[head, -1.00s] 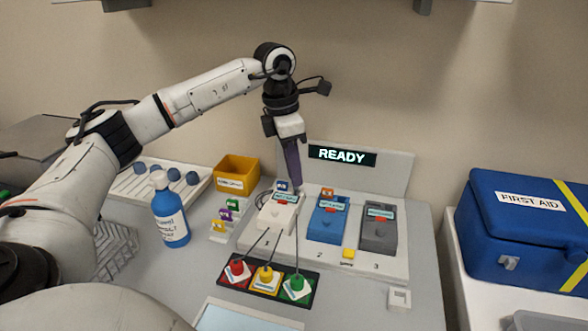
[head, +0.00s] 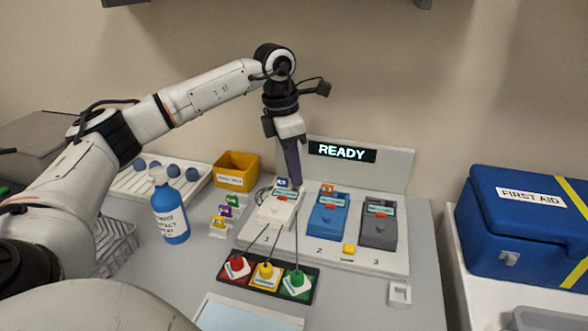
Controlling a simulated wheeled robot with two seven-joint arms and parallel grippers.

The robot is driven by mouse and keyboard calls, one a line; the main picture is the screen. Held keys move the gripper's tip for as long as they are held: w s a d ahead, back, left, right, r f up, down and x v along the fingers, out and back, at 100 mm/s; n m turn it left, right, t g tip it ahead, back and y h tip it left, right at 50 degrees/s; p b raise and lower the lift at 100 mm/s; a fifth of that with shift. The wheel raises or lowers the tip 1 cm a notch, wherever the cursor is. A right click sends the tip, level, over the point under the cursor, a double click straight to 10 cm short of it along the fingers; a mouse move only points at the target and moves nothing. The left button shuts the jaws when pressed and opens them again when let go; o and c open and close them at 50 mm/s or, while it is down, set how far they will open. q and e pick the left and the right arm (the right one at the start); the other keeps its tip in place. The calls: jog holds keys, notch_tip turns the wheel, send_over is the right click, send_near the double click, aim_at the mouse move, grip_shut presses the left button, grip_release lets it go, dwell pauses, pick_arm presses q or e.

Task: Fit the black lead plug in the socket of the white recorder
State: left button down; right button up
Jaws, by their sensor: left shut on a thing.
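The white recorder (head: 279,210) stands at station 1 on the pale board, left of a blue and a grey recorder. A blue tag (head: 282,183) shows at its back end. My left gripper (head: 294,183) points down with its narrow dark fingers at the back right of the white recorder. It is shut on the black lead plug, which is too small and covered to make out. A thin dark lead (head: 260,192) curves by the recorder's back left. The socket is hidden, so I cannot tell whether plug and socket touch. My right gripper is out of view.
The blue recorder (head: 327,217) and grey recorder (head: 379,226) stand close on the right. A panel reading READY (head: 342,152) rises behind. A blue bottle (head: 170,215) and yellow bin (head: 236,171) stand left.

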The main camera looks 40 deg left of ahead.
pick_arm(q)
jog(key=shift+f, duration=0.6)
dwell(1.5)
jog(key=c, duration=2)
grip_release()
jog(key=shift+r, duration=0.15)
jog(key=shift+r+p, duration=1.75)
jog(key=shift+r, duration=0.15)
jog(key=o, duration=0.5)
jog(key=shift+o, duration=0.2)
